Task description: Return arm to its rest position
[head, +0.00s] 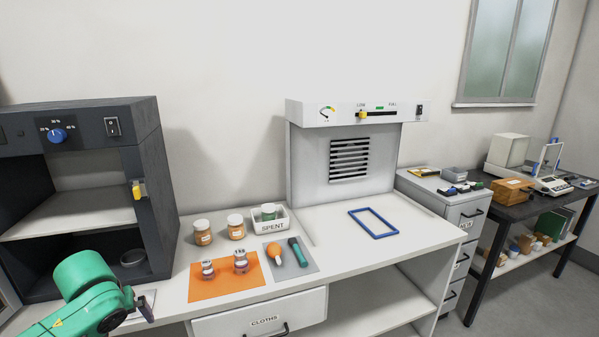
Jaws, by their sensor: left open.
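My left arm, with green links, comes in at the lower left of the head view. Its left gripper (146,305) is dark and small in view, over the left end of the white bench (345,265), in front of the dark cabinet. I see nothing held in it, and its jaws are open. It is left of the orange mat (220,291) and apart from it. My right arm and gripper are out of view.
The dark open-fronted cabinet (150,150) stands close behind my left arm. Jars, a white SPENT bin (269,226) and a grey mat (301,265) with tools crowd the bench middle. Bench space around the blue frame (358,211) is clear. A dark table (555,203) stands far right.

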